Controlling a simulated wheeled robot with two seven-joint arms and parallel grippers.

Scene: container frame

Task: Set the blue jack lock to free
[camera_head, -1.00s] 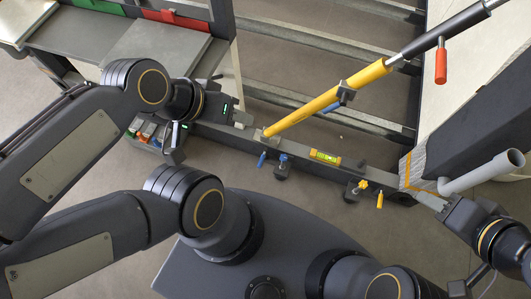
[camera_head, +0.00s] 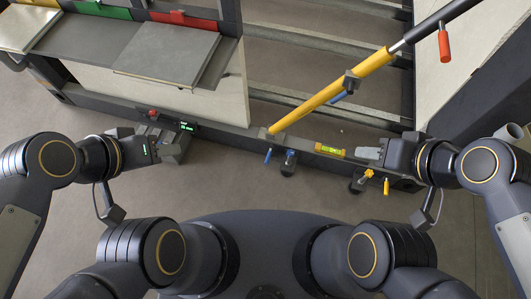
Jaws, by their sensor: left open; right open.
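Several blue parts show in the head view. A blue lever (camera_head: 268,155) hangs at the rail near the foot of the yellow strut. Just right of it is a blue knob (camera_head: 290,155) on a dark block. Another blue lever (camera_head: 341,97) sits at a clamp on the yellow strut (camera_head: 318,99). I cannot tell from its shape which is the jack lock. My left gripper (camera_head: 163,150) is open, left of these parts, beside a dark box. My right gripper (camera_head: 364,152) is open, pointing left, near the level's right end. Neither touches a blue part.
A yellow-framed level (camera_head: 330,150) lies on the low dark rail (camera_head: 225,123). A yellow knob (camera_head: 369,174) and yellow lever (camera_head: 386,187) are below my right gripper. A dark box (camera_head: 187,126) with a green display stands left. A red handle (camera_head: 444,45) hangs upper right.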

